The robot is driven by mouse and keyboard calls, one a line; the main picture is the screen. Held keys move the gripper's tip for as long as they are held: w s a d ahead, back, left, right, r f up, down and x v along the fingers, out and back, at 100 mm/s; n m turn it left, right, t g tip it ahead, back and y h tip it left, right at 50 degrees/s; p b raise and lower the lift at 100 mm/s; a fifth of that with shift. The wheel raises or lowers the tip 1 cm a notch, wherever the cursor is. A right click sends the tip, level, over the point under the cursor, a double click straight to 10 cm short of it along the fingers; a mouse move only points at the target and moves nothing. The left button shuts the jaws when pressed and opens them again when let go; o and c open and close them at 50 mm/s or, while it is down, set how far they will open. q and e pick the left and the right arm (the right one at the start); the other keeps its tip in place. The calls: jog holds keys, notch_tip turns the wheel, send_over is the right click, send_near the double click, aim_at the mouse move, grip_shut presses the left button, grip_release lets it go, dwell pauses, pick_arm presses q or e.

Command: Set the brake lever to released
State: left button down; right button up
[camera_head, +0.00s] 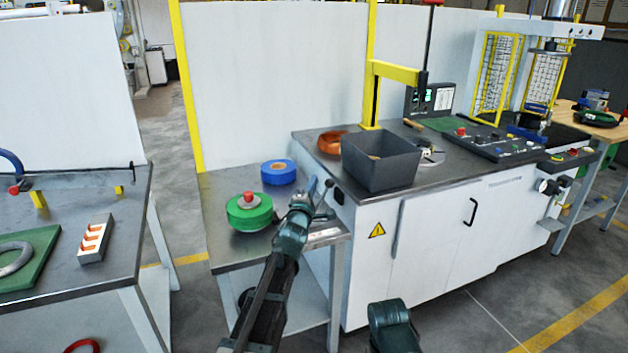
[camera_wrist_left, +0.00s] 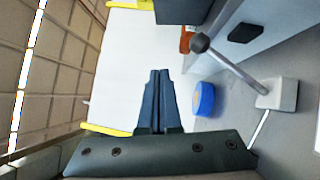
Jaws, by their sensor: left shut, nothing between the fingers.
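The brake lever shows best in the left wrist view: a grey rod (camera_wrist_left: 236,68) with a dark ball knob (camera_wrist_left: 200,43), rising at a slant from a white block (camera_wrist_left: 281,95). In the head view its dark knob (camera_head: 329,184) shows at the cabinet's left end, and my gripper and arm hide part of the lever. My left gripper (camera_head: 313,186) is beside the knob, its blue-grey fingers shut and empty. In the left wrist view the fingertips (camera_wrist_left: 158,72) are left of the knob, with a visible gap. My right gripper is not in view.
A green roll (camera_head: 250,217) and a blue roll (camera_head: 279,172) lie on the side table. A dark grey bin (camera_head: 381,170) and an orange coil (camera_head: 331,142) are on the white cabinet's top. A yellow post (camera_head: 374,95) stands behind the bin.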

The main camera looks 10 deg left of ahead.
pick_arm(q)
jog(key=s+r+p, duration=0.1)
jog(key=s+r, duration=0.1)
jog(key=s, duration=0.4)
jog(key=shift+s, duration=0.3)
jog(key=shift+f, duration=0.1)
jog(key=s+d+f+m+g, duration=0.4)
jog(key=s+f+m+g, duration=0.1)
jog(key=s+f, duration=0.25)
jog(key=s+d+f+m+g+y, duration=0.1)
jog(key=s+d+f+m+g, duration=0.25)
jog(key=s+f+m, duration=0.35)
jog(key=s+d+f+m+g, duration=0.35)
jog(key=s+f+g, duration=0.25)
jog(key=f, duration=0.2)
jog(key=s+d+f+m+g, duration=0.25)
jog(key=s+m+g, duration=0.5)
jog(key=s, duration=0.75)
notch_tip(320, 180, up, 18)
jog(key=t+p, duration=0.2)
jog(key=p, duration=1.6)
jog(key=shift+w+m+y+p, duration=0.3)
jog(key=shift+m, duration=0.1)
